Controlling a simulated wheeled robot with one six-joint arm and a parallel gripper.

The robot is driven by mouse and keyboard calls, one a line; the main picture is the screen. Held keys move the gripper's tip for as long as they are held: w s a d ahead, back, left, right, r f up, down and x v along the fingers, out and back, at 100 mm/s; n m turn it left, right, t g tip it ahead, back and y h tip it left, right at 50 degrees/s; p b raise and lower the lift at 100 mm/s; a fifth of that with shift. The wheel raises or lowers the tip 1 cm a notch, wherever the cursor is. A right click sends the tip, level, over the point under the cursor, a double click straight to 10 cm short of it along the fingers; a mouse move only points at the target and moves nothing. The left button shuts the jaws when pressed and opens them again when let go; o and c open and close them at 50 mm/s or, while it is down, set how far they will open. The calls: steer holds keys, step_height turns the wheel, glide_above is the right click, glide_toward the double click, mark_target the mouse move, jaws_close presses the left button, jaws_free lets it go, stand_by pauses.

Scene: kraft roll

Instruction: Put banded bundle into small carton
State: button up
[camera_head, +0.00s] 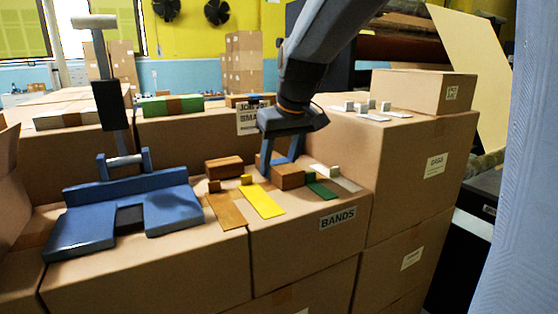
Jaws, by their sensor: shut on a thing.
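My gripper (279,166) points down over the top of the carton labelled BANDS (305,240). Its blue fingers are around a small brown block (288,178), low at the carton top; whether the block touches the carton is unclear. Another brown block (224,167) lies to the left. A green bundle with a brown band (170,105) lies on a carton top at the back left. I cannot tell for sure which piece is the banded bundle.
Brown, yellow (262,200), green and white strips with small blocks lie around my gripper. A blue fixture with an upright lever (125,205) stands at left. Taller stacked cartons (430,150) with small white blocks on top rise at right.

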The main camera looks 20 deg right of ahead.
steer(key=shift+f, duration=0.15)
steer(key=o, duration=1.3)
steer(key=shift+c, duration=0.2)
